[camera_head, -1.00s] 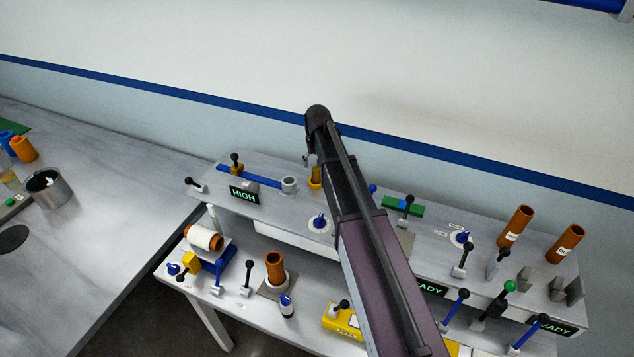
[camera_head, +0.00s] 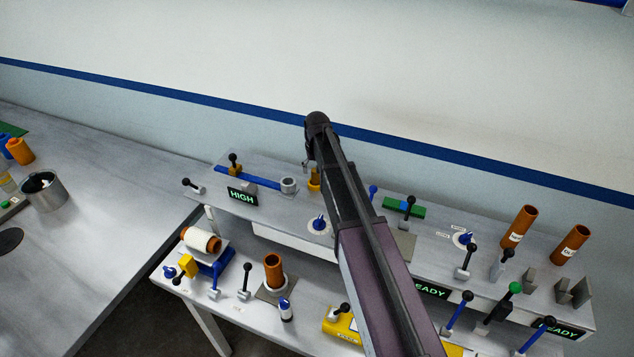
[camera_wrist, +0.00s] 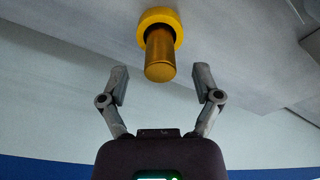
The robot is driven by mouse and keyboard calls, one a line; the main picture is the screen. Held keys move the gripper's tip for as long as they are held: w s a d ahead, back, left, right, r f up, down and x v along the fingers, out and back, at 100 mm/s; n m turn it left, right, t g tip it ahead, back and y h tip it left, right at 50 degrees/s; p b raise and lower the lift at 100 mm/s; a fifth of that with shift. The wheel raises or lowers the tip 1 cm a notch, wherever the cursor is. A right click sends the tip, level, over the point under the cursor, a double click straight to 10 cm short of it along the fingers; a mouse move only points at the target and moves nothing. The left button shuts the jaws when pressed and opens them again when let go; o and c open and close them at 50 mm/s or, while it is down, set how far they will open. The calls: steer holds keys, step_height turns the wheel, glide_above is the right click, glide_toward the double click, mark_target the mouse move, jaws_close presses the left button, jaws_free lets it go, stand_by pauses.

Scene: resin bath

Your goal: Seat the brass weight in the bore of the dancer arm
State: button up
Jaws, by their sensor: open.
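The brass weight (camera_wrist: 160,58) is a gold cylinder standing in a yellow ring holder (camera_wrist: 171,22) in the wrist view. In the head view the weight (camera_head: 314,173) shows small beside my arm, above the yellow holder (camera_head: 314,187). My gripper (camera_wrist: 161,82) is open, with one finger on each side of the weight's near end and visible gaps to both. In the head view my arm hides most of the gripper. The dancer arm (camera_head: 252,177) is a blue bar on the upper shelf. Its grey ring end (camera_head: 288,185) lies left of the weight.
A green HIGH display (camera_head: 242,196) is on the shelf front below the dancer arm. A white dial with a blue knob (camera_head: 319,223) is in front of the holder. Brown tubes (camera_head: 519,226) and black-knobbed levers (camera_head: 468,258) stand to the right. The wall is behind the shelf.

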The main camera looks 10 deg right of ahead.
mark_target(315, 174)
steer(key=shift+w+f+b, duration=0.2)
steer(key=shift+f+b, duration=1.15)
steer(key=shift+f, duration=0.3)
jaws_close()
